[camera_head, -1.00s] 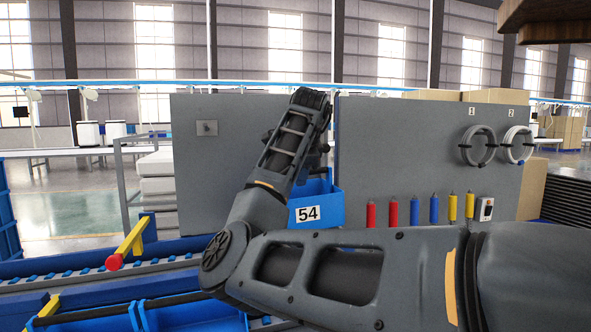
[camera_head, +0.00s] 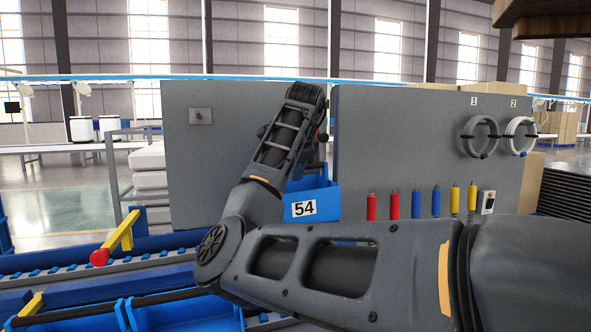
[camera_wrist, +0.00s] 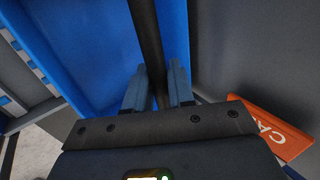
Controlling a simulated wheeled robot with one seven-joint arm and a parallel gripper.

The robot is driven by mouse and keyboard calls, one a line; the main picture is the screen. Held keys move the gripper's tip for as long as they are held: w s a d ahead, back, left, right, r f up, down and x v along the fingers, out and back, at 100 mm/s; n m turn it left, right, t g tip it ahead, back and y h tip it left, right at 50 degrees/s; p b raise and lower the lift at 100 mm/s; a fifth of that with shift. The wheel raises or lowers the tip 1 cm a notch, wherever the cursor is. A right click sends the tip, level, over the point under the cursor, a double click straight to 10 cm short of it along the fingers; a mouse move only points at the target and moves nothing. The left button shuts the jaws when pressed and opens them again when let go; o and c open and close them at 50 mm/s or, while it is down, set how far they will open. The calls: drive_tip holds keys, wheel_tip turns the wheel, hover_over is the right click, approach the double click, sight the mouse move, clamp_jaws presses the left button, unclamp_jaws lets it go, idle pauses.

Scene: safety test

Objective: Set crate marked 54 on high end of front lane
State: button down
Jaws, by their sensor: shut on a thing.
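The blue crate marked 54 (camera_head: 311,206) hangs in front of the grey panels, partly hidden behind my arm. In the wrist view my gripper (camera_wrist: 160,84) is shut on a dark bar of the blue crate (camera_wrist: 92,45), with one finger on each side of the bar. In the head view the fingers are hidden by my arm. The front lane cannot be told for certain; a blue-railed roller lane (camera_head: 90,267) runs at the lower left, with a yellow bar with a red end (camera_head: 120,238) across it.
Blue bins (camera_head: 165,314) sit below the lane at the lower left. Grey panels (camera_head: 235,160) stand behind my arm, with red, blue and yellow tools (camera_head: 415,204) and cable coils (camera_head: 480,137) on the right one. An orange sign (camera_wrist: 270,125) lies right of my gripper.

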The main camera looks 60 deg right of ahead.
drive_tip(key=shift+f+b, duration=1.35)
drive_tip(key=shift+f, duration=1.85)
